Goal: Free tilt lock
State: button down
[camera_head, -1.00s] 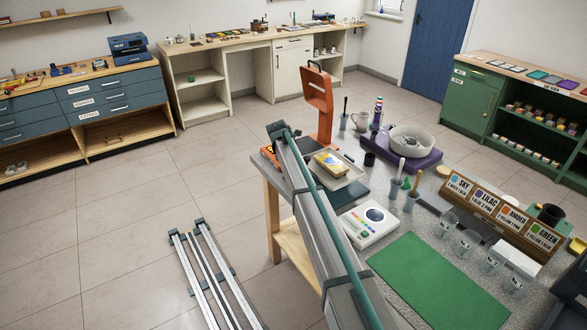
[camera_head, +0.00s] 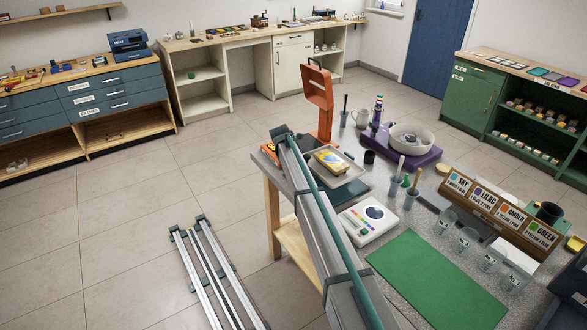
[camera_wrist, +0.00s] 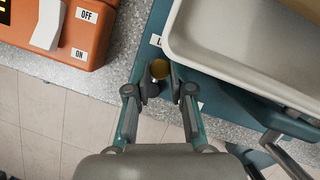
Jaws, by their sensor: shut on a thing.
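A small round brass-coloured knob (camera_wrist: 160,69) shows in the wrist view at the edge of a teal base (camera_wrist: 190,82), beside a partly hidden white label beginning with "L". My gripper (camera_wrist: 163,84) has its fingers on either side of the knob and is shut on it. A pale tray (camera_wrist: 205,68) sits over the teal base to the right of the knob. In the head view the tray (camera_head: 350,178) holds a yellow-patterned piece (camera_head: 332,160) in front of an orange upright stand (camera_head: 326,118). The knob and my fingertips cannot be made out there.
An orange housing (camera_wrist: 88,45) with a white OFF/ON switch (camera_wrist: 48,24) is left of my gripper. In the head view, a white device (camera_head: 368,220), green mat (camera_head: 435,280), purple wheel unit (camera_head: 400,155) and clear cups (camera_head: 467,243) crowd the bench. Floor left of the bench is mostly open.

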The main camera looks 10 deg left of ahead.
jog(key=shift+m, duration=0.4)
jog(key=m, duration=0.1)
jog(key=m+h+b, duration=0.1)
jog(key=m, duration=0.1)
jog(key=shift+s+d+g, duration=0.1)
jog(key=shift+s+g, duration=0.15)
jog(key=shift+g, duration=0.15)
jog(key=m, duration=0.1)
jog(key=m+g+h, duration=0.1)
jog(key=m, duration=0.1)
jog(key=shift+s+m+b, duration=0.3)
jog(key=shift+s+b, duration=0.05)
jog(key=m+g, duration=0.1)
jog(key=m, duration=0.1)
jog(key=m+g, duration=0.1)
jog(key=m, duration=0.1)
jog(key=shift+s+b, duration=0.3)
jog(key=shift+s, duration=0.1)
jog(key=shift+s+a+m+g, duration=0.2)
jog(key=shift+m+g, duration=0.1)
jog(key=shift+m, duration=0.55)
jog(key=shift+s+a+m+g, duration=0.15)
jog(key=shift+m+g, duration=0.15)
jog(key=shift+m, duration=0.55)
jog(key=shift+d, duration=0.1)
jog(key=c, duration=1)
grip_release()
jog(key=shift+r, duration=0.15)
